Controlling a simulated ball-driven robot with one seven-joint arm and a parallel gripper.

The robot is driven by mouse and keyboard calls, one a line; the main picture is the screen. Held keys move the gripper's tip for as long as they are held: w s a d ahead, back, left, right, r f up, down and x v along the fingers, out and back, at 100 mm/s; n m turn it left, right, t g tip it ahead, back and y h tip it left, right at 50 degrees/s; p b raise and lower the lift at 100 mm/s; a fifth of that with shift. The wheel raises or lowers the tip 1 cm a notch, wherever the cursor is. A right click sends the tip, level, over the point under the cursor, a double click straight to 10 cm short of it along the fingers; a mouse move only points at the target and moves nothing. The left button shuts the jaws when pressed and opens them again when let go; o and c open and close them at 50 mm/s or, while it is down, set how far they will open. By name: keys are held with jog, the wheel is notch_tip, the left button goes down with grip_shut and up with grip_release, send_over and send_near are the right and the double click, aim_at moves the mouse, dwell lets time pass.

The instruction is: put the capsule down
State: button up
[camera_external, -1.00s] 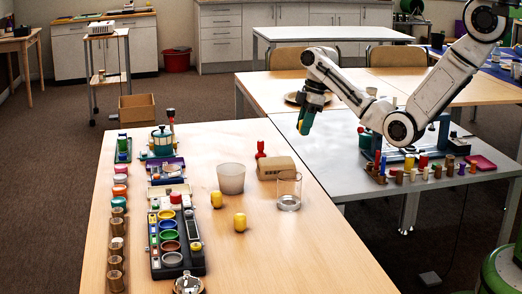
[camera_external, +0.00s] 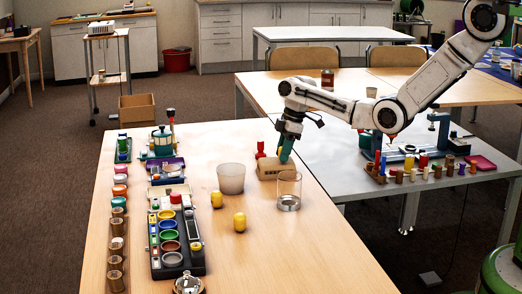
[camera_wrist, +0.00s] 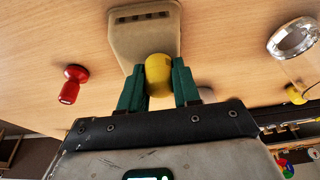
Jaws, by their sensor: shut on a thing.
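My gripper (camera_external: 284,158) is over the table, right at the tan block (camera_external: 268,172) with slots in its face. In the wrist view its two green fingers (camera_wrist: 159,88) are shut on a yellow capsule (camera_wrist: 158,72). The capsule overlaps the block's edge (camera_wrist: 125,42) in that view; I cannot tell whether they touch.
A clear glass (camera_external: 289,190) stands just in front of the block, and a frosted cup (camera_external: 231,178) to its left. A red peg-like piece (camera_external: 260,150) is behind the block. A black tray with coloured rings (camera_external: 203,258) lies at left. The table's front right is clear.

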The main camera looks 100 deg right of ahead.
aim_at(293, 161)
jog(key=shift+f, duration=0.15)
jog(key=o, duration=1)
jog(key=v, duration=1.2)
jog(key=shift+o, duration=0.3)
